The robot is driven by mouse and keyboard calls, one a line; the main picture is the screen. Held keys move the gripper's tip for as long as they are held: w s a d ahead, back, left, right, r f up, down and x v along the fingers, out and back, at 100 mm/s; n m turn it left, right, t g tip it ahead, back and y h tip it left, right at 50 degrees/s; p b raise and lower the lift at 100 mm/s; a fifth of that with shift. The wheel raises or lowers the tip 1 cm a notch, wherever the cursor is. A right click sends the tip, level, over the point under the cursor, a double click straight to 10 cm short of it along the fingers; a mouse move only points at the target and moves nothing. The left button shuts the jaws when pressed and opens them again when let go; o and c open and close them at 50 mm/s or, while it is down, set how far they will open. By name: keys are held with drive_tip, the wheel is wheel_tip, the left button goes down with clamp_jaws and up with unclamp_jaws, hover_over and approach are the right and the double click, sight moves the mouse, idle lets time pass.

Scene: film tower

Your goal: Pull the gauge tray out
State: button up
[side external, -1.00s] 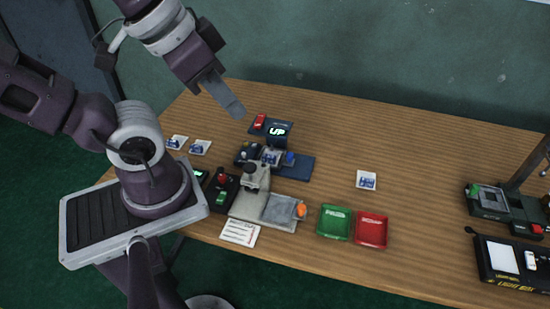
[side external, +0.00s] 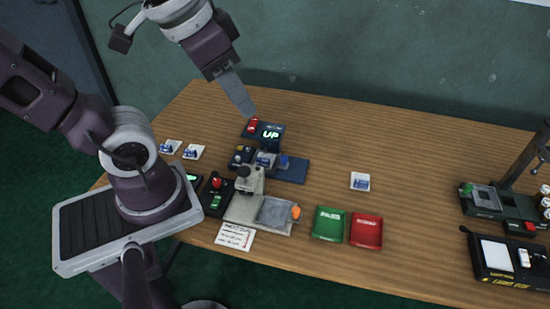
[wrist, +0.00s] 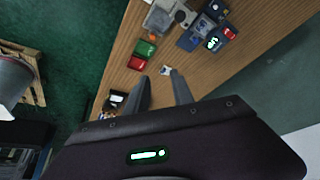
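A beige device (side external: 240,208) stands near the front left of the table. A grey square tray (side external: 272,212) with an orange knob (side external: 296,212) at its right end sits on it; this looks like the gauge tray, though no label is readable. The beige device also shows at the top of the wrist view (wrist: 158,20). My gripper (side external: 247,110) hangs high above the back of the table, pointing down, well apart from the tray. In the wrist view its two fingers (wrist: 160,76) stand apart with nothing held between them.
Behind the beige device is a dark blue unit (side external: 292,170) with a lit UP display (side external: 271,134). A green tray (side external: 328,223) and a red tray (side external: 366,231) lie to the right. A white card (side external: 360,181) lies alone. The table's back right is clear.

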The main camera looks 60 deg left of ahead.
drive_tip(key=w+a+f+g, duration=0.1)
drive_tip(key=w+a+g, duration=0.15)
drive_tip(key=w, duration=0.65)
drive_tip(key=m+g+y, duration=0.1)
drive_tip(key=m+g, duration=0.2)
drive_tip(key=g, duration=0.4)
hover_over(284, 157)
drive_tip(key=w, duration=0.3)
wheel_tip(284, 157, down, 27)
drive_tip(key=x, duration=0.4)
drive_tip(key=d+x, duration=0.1)
drive_tip(key=x, duration=0.1)
drive_tip(key=shift+s+a+f, duration=0.1)
drive_tip(key=shift+f, duration=0.35)
clamp_jaws()
drive_tip(key=shift+r+t, duration=0.1)
drive_tip(key=shift+t, duration=0.15)
